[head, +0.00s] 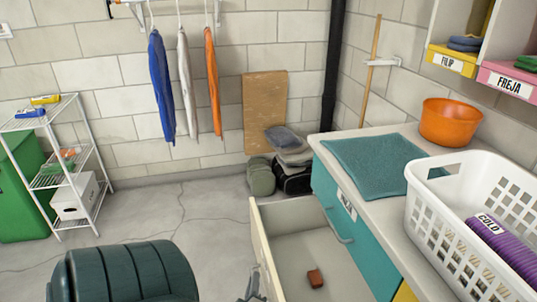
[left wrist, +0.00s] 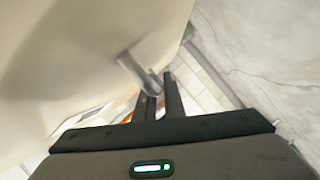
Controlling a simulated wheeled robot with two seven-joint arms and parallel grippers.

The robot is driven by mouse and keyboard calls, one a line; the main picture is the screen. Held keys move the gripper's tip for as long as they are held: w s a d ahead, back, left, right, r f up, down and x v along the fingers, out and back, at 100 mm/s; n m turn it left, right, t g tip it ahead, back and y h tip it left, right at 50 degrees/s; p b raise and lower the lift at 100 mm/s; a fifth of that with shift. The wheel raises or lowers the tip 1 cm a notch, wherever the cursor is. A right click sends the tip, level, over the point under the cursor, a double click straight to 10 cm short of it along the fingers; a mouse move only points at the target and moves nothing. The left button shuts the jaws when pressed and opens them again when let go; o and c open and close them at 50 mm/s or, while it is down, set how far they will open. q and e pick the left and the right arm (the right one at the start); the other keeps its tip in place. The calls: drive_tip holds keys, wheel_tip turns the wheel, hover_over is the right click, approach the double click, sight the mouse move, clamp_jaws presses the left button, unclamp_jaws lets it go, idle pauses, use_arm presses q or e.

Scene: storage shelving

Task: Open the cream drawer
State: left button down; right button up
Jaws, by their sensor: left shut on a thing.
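The cream drawer (head: 262,237) is pulled out from the counter, with its front panel towards the lower middle of the head view. Its grey inside is visible, with a small brown block (head: 315,278) on the drawer floor. My left gripper (head: 252,288) is at the outer side of the drawer front, mostly cut off by the bottom edge. In the left wrist view, its dark fingers (left wrist: 160,88) are shut on the grey bar handle (left wrist: 137,70), beside the pale drawer front (left wrist: 75,55). My right gripper is in neither view.
A teal drawer front (head: 345,225) with a handle is right of the open drawer. A white basket (head: 450,225) and an orange bowl (head: 452,122) stand on the counter. A wire rack (head: 75,165) stands far left.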

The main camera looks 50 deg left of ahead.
use_arm(q)
drive_tip(key=s+a+p, duration=0.1)
drive_tip(key=s+a, duration=0.1)
drive_tip(key=s, duration=0.5)
drive_tip(key=shift+s+a, duration=0.15)
drive_tip(key=shift+a, duration=0.2)
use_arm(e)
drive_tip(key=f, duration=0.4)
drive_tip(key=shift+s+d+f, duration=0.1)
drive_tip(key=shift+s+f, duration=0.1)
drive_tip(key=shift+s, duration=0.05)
use_arm(q)
drive_tip(key=shift+f, duration=0.1)
drive_tip(key=c, duration=2.1)
unclamp_jaws()
drive_tip(key=shift+v, duration=8.65)
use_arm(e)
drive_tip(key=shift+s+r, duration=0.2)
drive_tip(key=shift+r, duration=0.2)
